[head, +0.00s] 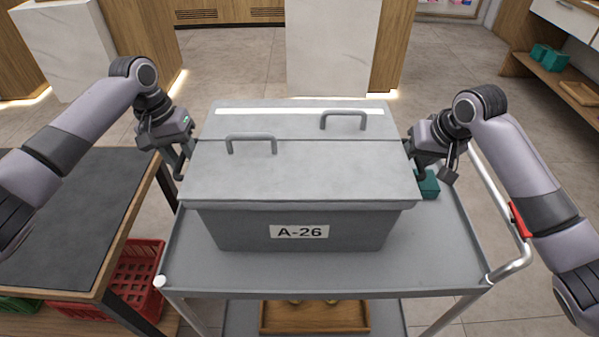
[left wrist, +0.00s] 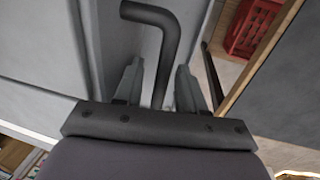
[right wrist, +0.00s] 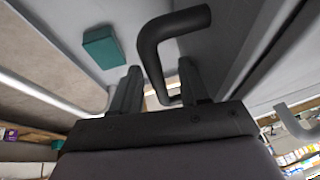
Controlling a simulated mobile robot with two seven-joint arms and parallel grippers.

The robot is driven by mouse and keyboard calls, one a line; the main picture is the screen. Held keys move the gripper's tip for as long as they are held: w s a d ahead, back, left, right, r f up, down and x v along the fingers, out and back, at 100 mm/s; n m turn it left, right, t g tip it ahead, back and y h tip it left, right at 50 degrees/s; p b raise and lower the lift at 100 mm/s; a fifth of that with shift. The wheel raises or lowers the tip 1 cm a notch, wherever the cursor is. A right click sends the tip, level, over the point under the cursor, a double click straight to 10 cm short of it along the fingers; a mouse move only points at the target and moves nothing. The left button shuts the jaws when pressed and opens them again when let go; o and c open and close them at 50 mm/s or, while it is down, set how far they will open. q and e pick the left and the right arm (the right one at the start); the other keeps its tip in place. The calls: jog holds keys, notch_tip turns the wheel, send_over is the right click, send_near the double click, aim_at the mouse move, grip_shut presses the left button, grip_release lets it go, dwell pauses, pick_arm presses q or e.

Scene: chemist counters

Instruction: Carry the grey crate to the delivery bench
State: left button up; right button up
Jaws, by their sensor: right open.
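The grey crate (head: 300,228) stands on a grey cart, its lid shut and its front label reading A-26. My left gripper (head: 180,160) is at the crate's left side. In the left wrist view its open fingers (left wrist: 158,88) stand on either side of a dark side handle (left wrist: 152,14), with gaps showing. My right gripper (head: 434,165) is at the right side. In the right wrist view its open fingers (right wrist: 160,88) straddle the other side handle (right wrist: 178,24). Which surface is the delivery bench I cannot tell.
The cart (head: 250,278) has a push rail (head: 515,262) at right and a wooden tray (head: 315,318) below. A small teal box (head: 428,187) sits right of the crate. A dark-topped table (head: 75,215) stands close left, with a red basket (head: 135,282) beneath. Open floor lies beyond the cart.

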pick_arm(q)
grip_shut()
pick_arm(e)
grip_shut()
pick_arm(q)
jog(key=shift+r, duration=0.1)
dwell(0.8)
jog(key=shift+w+r, duration=0.2)
pick_arm(e)
jog(key=shift+w+r, duration=0.15)
jog(key=shift+r, duration=0.1)
